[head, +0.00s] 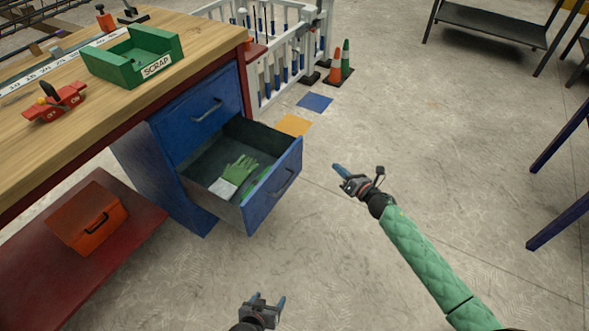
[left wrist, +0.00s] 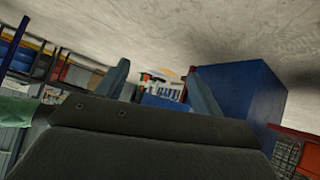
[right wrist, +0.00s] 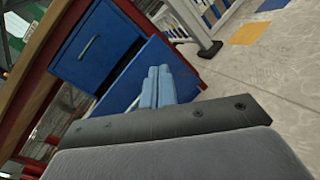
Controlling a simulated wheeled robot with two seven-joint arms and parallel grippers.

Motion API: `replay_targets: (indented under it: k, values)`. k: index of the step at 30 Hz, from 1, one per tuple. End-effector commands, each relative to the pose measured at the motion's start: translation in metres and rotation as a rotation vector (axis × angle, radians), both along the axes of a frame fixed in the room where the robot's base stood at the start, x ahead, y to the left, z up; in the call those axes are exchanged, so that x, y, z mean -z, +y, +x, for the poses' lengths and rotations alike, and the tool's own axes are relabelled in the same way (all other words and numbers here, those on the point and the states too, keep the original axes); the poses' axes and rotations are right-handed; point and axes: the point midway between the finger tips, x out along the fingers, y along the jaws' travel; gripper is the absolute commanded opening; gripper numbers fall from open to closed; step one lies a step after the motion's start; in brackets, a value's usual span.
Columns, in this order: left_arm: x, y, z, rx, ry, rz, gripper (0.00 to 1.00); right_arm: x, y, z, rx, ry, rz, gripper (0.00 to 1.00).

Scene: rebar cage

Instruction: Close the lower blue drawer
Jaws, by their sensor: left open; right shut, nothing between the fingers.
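The lower blue drawer (head: 272,192) is pulled out from the blue cabinet under the workbench, with green gloves (head: 237,172) inside. The upper blue drawer (head: 195,115) above it is shut. My right gripper (head: 340,170) is shut and empty, to the right of the lower drawer's front and apart from it in the head view. In the right wrist view its fingers (right wrist: 157,86) overlap the lower drawer's front (right wrist: 128,82); I cannot tell the gap there. My left gripper (head: 268,300) is open and empty, low in the head view, in front of the drawer; its fingers (left wrist: 160,88) are apart.
An orange toolbox (head: 88,217) sits on the red lower shelf (head: 30,265). A white rack and cones (head: 335,66) stand behind.

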Motion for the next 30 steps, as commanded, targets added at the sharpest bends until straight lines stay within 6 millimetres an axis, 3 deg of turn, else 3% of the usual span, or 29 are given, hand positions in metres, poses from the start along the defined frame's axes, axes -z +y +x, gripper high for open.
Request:
replay_targets:
  k: [6,11,20,30]
  values:
    - [-0.023,-0.001,0.019,-0.029,-0.157,-0.049,0.67,0.003,0.040,-0.036,-0.288,-0.231,-0.271,0.00]
    - [-0.031,-0.001,0.024,-0.039,-0.205,-0.064,0.67,0.002,0.050,-0.049,-0.369,-0.347,-0.361,0.00]
    - [-0.024,-0.001,0.018,-0.036,-0.178,-0.059,0.67,0.001,0.060,-0.041,-0.365,-0.390,-0.404,0.00]
    - [0.007,0.002,-0.004,-0.027,-0.068,-0.037,0.67,0.000,0.106,-0.008,-0.364,-0.388,-0.400,0.00]
